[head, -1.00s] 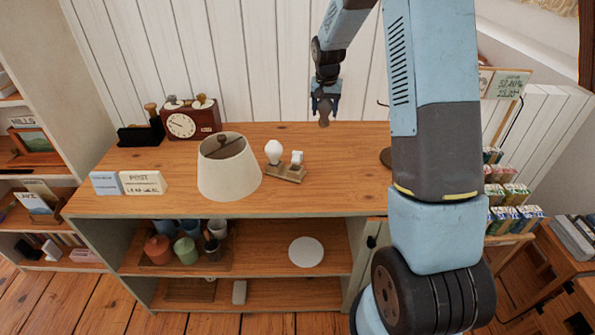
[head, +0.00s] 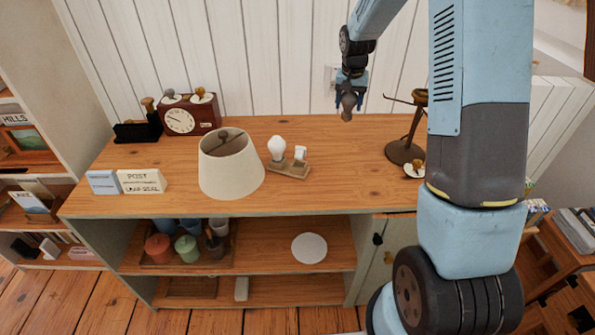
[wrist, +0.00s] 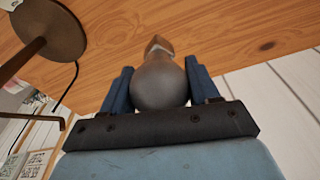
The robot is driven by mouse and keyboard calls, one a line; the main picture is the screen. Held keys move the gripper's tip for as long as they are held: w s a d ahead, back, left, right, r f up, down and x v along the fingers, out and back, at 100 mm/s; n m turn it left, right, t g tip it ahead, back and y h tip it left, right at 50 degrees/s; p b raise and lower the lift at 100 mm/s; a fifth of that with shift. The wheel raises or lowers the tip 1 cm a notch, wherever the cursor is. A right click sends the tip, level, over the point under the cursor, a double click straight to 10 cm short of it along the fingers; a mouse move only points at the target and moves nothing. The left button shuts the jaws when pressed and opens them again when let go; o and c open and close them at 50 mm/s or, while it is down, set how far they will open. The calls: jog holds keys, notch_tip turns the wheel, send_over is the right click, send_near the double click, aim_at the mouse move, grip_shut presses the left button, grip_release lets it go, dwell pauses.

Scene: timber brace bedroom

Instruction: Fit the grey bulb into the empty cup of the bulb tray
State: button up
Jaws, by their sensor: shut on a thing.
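My gripper (head: 350,98) is shut on the grey bulb (head: 347,113), above the back of the cabinet top and close to the plank wall. In the wrist view the round grey bulb (wrist: 160,82) sits between the two blue fingers (wrist: 160,92), its narrower, brownish end pointing away from the palm. The wooden bulb tray (head: 289,171) lies on the cabinet top, to the left of and nearer than my gripper. A white round bulb (head: 277,148) stands at its left and a smaller white piece (head: 300,153) at its right. The empty cup cannot be made out.
A cream lampshade (head: 230,168) stands just left of the tray. A dark metal lamp stand (head: 405,152) stands to the right, partly behind my arm. A clock (head: 181,121) and small signs (head: 141,181) are at the left. The wood between tray and stand is clear.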

jog(key=s+a+r+n, duration=0.2)
jog(key=s+a+n, duration=0.3)
jog(key=s, duration=0.8)
jog(key=s+a+r+n, duration=0.2)
jog(key=s+a, duration=0.5)
jog(key=s, duration=0.7)
send_near(288, 166)
jog(key=d, duration=0.3)
jog(key=shift+s+d+r+y, duration=0.2)
jog(key=shift+s+d+y, duration=0.1)
jog(key=shift+s+y, duration=0.1)
notch_tip(288, 166, down, 3)
jog(key=c, duration=0.3)
jog(key=shift+f, duration=0.2)
grip_shut()
jog(key=o, duration=1.4)
grip_release()
jog(key=shift+c, duration=0.2)
